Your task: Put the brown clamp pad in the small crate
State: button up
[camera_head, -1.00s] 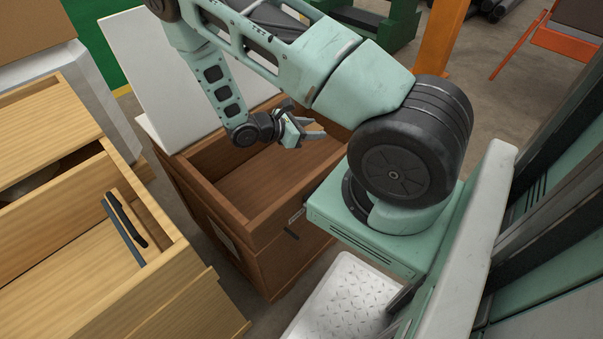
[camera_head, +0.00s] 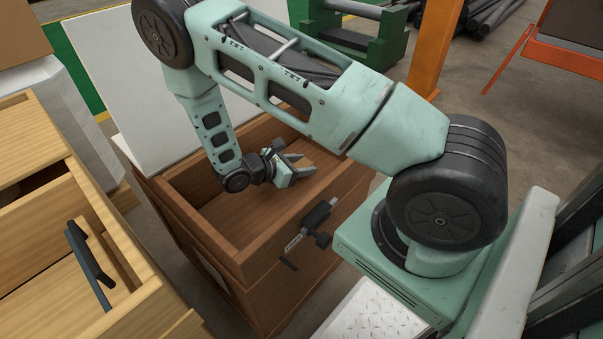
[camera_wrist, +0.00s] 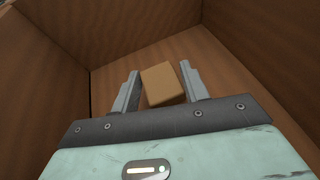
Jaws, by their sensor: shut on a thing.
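The brown clamp pad (camera_wrist: 161,86) is a small tan-brown block, seen tilted between the two grey fingers in the wrist view. My gripper (camera_wrist: 160,88) is shut on it. In the head view my gripper (camera_head: 300,165) is inside the upper part of an open-topped brown wooden box (camera_head: 222,246), near its far right wall. The wrist view shows the box's bare inner walls and floor (camera_wrist: 225,68) beyond the pad. The pad is hard to make out in the head view. I cannot tell whether this box is the small crate.
A white panel (camera_head: 130,85) stands behind the box. An orange post (camera_head: 437,50) and green stand (camera_head: 360,40) are farther back.

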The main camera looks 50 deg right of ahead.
jog(key=shift+f, duration=1.15)
jog(key=shift+f+b, duration=0.2)
jog(key=shift+b, duration=0.1)
jog(key=o, duration=1)
jog(key=shift+r, duration=0.15)
